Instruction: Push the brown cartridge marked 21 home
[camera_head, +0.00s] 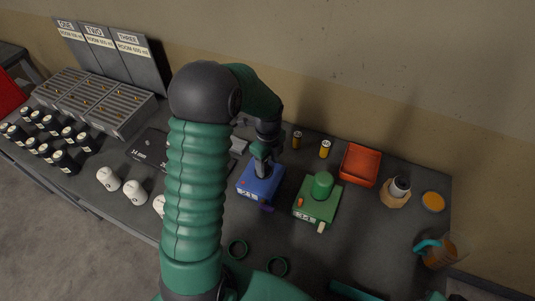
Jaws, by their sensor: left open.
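I cannot make out a brown cartridge marked 21 for certain. A blue box (262,183) with a small pale label and a purple tab at its front stands mid-table. My left gripper (262,160) is open, pointing down at the top of the blue box; whether it touches is too small to tell. A green box (315,208) with a green cylinder on top, a red piece and a pale tab stands to its right. My right gripper is not in view.
My left arm hides part of the table. At left are a grey compartment tray (95,101), several dark bottles and white objects (134,192). At right are an orange-red tray (360,165), a bottle on a wooden stand (397,191) and a jug (440,251). Two green rings (277,257) lie in front.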

